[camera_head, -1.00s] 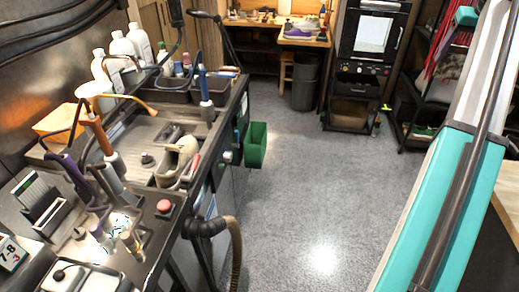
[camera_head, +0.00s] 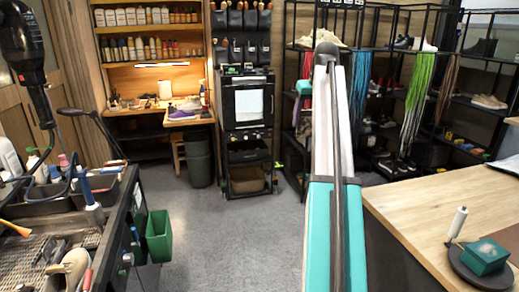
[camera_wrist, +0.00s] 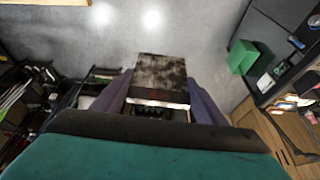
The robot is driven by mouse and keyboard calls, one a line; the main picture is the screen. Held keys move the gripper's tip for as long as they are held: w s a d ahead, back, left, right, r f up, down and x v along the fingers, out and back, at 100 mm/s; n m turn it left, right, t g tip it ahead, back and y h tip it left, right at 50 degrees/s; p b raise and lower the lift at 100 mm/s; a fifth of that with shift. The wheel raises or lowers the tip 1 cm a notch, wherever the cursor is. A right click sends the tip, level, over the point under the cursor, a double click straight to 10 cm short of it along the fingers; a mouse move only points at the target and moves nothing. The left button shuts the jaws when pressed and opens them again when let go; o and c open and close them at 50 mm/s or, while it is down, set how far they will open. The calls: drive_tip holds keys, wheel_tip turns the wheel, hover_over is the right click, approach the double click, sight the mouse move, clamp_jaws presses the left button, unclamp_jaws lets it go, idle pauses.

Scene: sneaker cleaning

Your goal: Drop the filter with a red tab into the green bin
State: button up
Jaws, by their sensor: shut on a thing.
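My gripper (camera_wrist: 160,104) shows in the wrist view with its two dark purple fingers closed on a flat, grey-brown, blotchy rectangular piece, the filter (camera_wrist: 162,78). The filter sticks out beyond the fingertips, above the grey floor. I cannot make out a red tab on it. The green bin (camera_head: 159,236) hangs on the side of the workbench at the left in the head view. It also shows in the wrist view (camera_wrist: 241,57), to the right of the filter and well apart from it. The gripper and filter cannot be made out in the head view.
The cluttered workbench (camera_head: 92,240) runs along the left, with a light shoe (camera_head: 70,268) on it. A wooden table (camera_head: 440,205) with a teal box (camera_head: 484,257) stands at the right. A grey trash can (camera_head: 198,162) and shelves are at the back. The floor between is clear.

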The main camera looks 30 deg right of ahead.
drive_tip(key=w+a+f+n, duration=0.1)
drive_tip(key=w+a+f, duration=0.1)
drive_tip(key=a+f, duration=0.35)
drive_tip(key=w+a+f, duration=0.2)
drive_tip(key=a+f, duration=0.1)
drive_tip(key=a, duration=0.6)
drive_tip(key=w+a+f+n, duration=0.1)
drive_tip(key=w+a+f, duration=0.1)
drive_tip(key=a+f, duration=0.35)
drive_tip(key=s+a+f+n, duration=0.1)
drive_tip(key=a+f, duration=0.3)
drive_tip(key=a, duration=0.8)
drive_tip(key=s+a+f+n+y, duration=0.1)
drive_tip(key=a+f, duration=0.4)
drive_tip(key=a, duration=0.7)
drive_tip(key=shift+f+y, duration=0.15)
drive_tip(key=shift+y, duration=0.15)
